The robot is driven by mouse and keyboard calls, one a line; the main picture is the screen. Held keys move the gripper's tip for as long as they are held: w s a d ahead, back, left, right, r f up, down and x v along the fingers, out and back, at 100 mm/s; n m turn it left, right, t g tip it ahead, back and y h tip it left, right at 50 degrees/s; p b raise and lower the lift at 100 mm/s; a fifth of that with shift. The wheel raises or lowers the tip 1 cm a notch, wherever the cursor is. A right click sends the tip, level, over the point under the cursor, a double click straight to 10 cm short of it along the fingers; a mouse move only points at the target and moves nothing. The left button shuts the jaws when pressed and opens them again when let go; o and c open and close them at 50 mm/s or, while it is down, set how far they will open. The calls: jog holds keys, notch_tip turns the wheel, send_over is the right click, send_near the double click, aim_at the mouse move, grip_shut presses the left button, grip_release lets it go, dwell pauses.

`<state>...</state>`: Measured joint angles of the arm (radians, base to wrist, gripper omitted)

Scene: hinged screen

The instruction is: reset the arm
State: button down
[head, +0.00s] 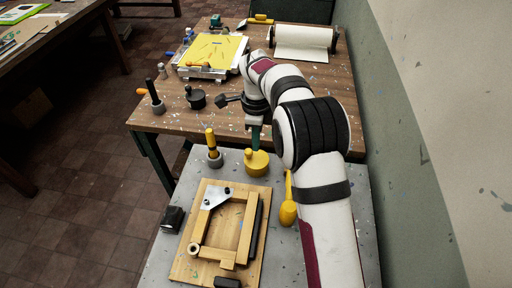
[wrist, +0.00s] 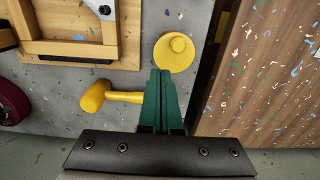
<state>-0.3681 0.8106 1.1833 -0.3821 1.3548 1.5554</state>
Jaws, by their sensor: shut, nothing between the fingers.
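In that view the yellow pot (wrist: 174,53) lies just beyond the fingertips, and I cannot tell the exact gap. The hinged wooden frame (head: 220,256) lies on its wooden board at the front, with a pale metal plate at its upper left. Part of the frame shows at the wrist view's upper left (wrist: 70,48).
A yellow mallet (head: 288,212) lies right of the board. A yellow-handled tool (head: 213,148) stands behind it, and a dark block (head: 172,219) sits left. The brown table (head: 232,105) behind holds a yellow sheet (head: 212,53), a roller (head: 303,40) and a black pot (head: 196,98).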

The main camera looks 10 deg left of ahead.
dwell(0.3)
jog(key=s+d+r+n, duration=0.5)
jog(key=s+d+r, duration=0.4)
jog(key=s+r, duration=0.15)
jog(key=s+d+f+n+y, duration=0.1)
jog(key=s+d+n, duration=0.2)
jog(key=s, duration=0.9)
jog(key=s+d+f+n, duration=0.1)
jog(key=s+n, duration=0.3)
jog(key=s, duration=0.8)
jog(key=shift+d+y, duration=0.4)
jog(key=shift+d, duration=0.5)
jog(key=shift+w, duration=0.1)
